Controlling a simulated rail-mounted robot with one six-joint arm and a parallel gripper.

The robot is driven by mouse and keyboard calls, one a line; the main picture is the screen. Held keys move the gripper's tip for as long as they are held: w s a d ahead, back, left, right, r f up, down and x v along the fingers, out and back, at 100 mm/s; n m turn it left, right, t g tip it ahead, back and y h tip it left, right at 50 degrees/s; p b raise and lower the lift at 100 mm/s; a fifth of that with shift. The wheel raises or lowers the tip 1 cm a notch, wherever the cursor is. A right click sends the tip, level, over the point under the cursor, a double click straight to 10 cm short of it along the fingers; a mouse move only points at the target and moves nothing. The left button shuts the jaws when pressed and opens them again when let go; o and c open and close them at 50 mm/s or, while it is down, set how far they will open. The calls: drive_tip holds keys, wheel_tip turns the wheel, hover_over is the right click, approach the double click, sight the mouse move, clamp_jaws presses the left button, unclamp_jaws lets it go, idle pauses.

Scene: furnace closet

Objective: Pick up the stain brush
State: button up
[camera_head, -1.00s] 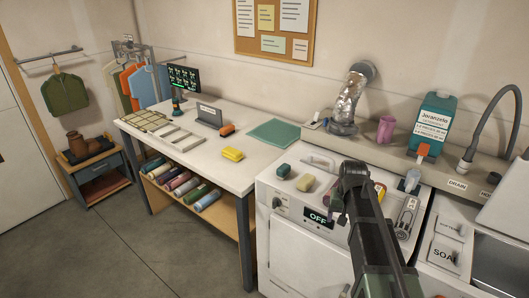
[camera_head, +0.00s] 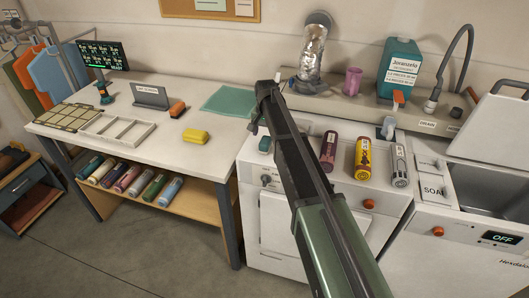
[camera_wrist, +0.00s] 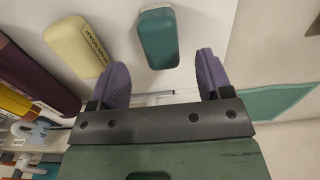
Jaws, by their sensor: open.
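A teal block with a pale strip along one edge (camera_head: 265,144) lies on the top left of the white washer. It looks most like the stain brush, though I see no label on it. It shows large in the wrist view (camera_wrist: 158,38), beyond my fingertips and apart from them. My gripper (camera_wrist: 165,78) has its two purple-grey fingers spread with nothing between them. In the head view my gripper (camera_head: 260,112) hangs above the washer's back left, near the block. A cream soap bar (camera_wrist: 76,46) lies beside the block and is hidden behind my arm in the head view.
Maroon (camera_head: 328,150), yellow (camera_head: 363,158) and grey (camera_head: 399,163) cylinders lie on the washer to the right. The worktable (camera_head: 150,150) at left holds a yellow block (camera_head: 195,135), an orange-and-dark item (camera_head: 177,108) and a teal mat (camera_head: 227,98).

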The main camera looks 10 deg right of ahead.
sight(265, 139)
wheel_tip(265, 139, down, 7)
drive_tip(key=b, duration=0.5)
drive_tip(key=shift+a+r, duration=0.1)
drive_tip(key=shift+r, duration=0.3)
drive_tip(key=shift+c, duration=0.3)
drive_tip(key=c, duration=0.9)
